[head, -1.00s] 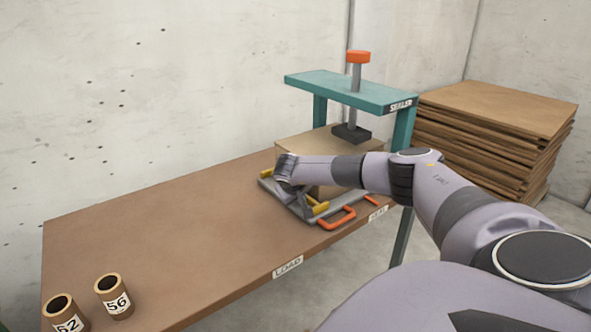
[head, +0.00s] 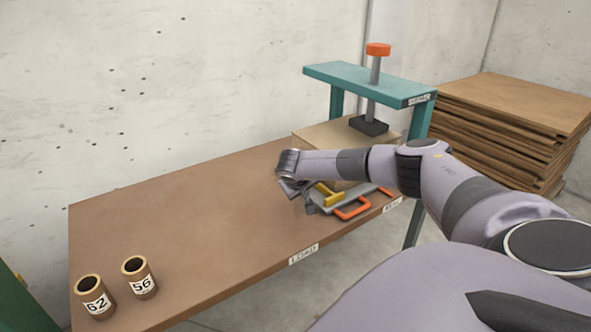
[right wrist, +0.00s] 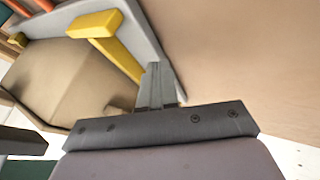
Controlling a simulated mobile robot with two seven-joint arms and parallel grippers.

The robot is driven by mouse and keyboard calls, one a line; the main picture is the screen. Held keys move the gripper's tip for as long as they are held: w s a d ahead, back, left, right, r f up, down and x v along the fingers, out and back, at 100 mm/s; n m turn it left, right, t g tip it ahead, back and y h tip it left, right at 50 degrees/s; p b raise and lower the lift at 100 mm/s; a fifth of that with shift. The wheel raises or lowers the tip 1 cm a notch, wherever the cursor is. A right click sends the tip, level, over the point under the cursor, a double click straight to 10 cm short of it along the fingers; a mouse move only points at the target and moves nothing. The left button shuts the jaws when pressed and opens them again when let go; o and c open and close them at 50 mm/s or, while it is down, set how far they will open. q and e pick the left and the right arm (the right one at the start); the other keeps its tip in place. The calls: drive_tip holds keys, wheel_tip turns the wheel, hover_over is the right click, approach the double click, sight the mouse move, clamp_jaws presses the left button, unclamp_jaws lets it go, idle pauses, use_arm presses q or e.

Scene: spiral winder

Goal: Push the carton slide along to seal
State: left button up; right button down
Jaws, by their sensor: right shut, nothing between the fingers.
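The grey carton slide (head: 325,203) sits on the table with a yellow clamp bar and an orange handle (head: 352,212) at its front. The tan carton (head: 318,136) rests on it, partly hidden behind my right arm, its far part beneath the sealer (head: 362,82). My right gripper (head: 291,189) is at the slide's left end. In the right wrist view its fingers (right wrist: 158,84) are shut and empty, close beside the slide's grey edge (right wrist: 147,35) and yellow clamp (right wrist: 103,28); contact cannot be told. My left gripper is not in view.
Two numbered tubes, 62 (head: 94,298) and 56 (head: 139,279), stand at the table's near left. The table (head: 200,225) is clear between them and the slide. A stack of brown boards (head: 505,130) stands behind the sealer at right.

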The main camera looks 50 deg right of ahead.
drive_tip(key=v, duration=0.9)
drive_tip(key=shift+r, duration=0.25)
drive_tip(key=shift+s, duration=0.1)
